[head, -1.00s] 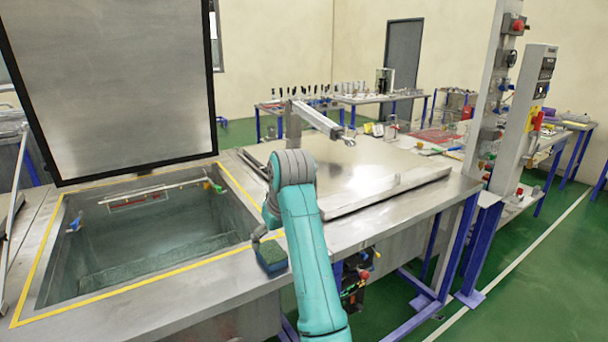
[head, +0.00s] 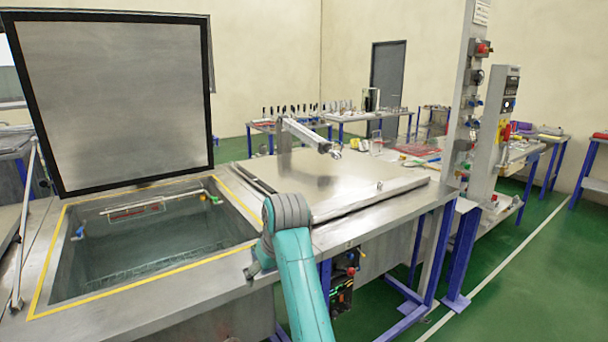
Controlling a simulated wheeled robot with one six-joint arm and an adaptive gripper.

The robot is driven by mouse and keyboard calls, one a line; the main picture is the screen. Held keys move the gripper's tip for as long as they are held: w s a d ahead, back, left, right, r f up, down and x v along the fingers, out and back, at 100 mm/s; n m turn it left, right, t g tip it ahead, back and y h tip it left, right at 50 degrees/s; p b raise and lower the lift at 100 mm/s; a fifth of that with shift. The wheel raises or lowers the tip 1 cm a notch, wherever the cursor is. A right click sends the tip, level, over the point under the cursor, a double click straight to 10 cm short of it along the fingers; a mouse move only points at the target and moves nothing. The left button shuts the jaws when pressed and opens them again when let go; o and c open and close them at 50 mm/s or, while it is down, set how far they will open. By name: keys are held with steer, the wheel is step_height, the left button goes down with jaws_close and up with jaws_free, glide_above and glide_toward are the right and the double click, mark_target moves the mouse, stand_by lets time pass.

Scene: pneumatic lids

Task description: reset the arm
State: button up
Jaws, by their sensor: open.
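My teal arm (head: 303,285) rises from the bottom of the head view and bends at a grey joint (head: 287,212) in front of the bench. A small grey-teal part of it (head: 258,264) shows just left of the joint, above the bench's front edge. My gripper's fingers are not visible; the arm hides what lies beyond the joint. I see nothing held.
A tank (head: 150,290) with a yellow border is open at left, its lid (head: 115,100) standing upright. A flat closed lid (head: 340,185) with a metal arm (head: 305,134) above lies at right. A control column (head: 465,100) stands beyond. Green floor is free at right.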

steer(key=s+d+f+m+t, duration=0.1)
steer(key=s+d+f, duration=0.15)
steer(key=f, duration=0.45)
steer(key=s+d+f+t, duration=0.1)
steer(key=d+f, duration=0.2)
steer(key=f, duration=0.4)
steer(key=s+d+f+m, duration=0.1)
steer(key=s+d+f, duration=0.1)
steer(key=f, duration=0.6)
steer(key=s+d+f+m+t, duration=0.1)
steer(key=s+d+f+t, duration=0.1)
steer(key=s+d+f, duration=0.5)
steer(key=s+d+f+m+t, duration=0.1)
steer(key=s+d+f, duration=0.3)
steer(key=s, duration=0.6)
steer(key=s+d+r+m+t+h, duration=0.1)
steer(key=s+d+t, duration=0.15)
steer(key=s, duration=0.75)
steer(key=s+d+t, duration=0.1)
steer(key=s+d, duration=0.2)
steer(key=s, duration=0.8)
steer(key=s+d+r+m+t+h, duration=0.1)
steer(key=s+d+r+t, duration=0.1)
steer(key=s+r, duration=1.3)
steer(key=shift+s+d+r+m+h, duration=0.25)
steer(key=shift+d+m+h, duration=0.05)
steer(key=shift+d, duration=0.1)
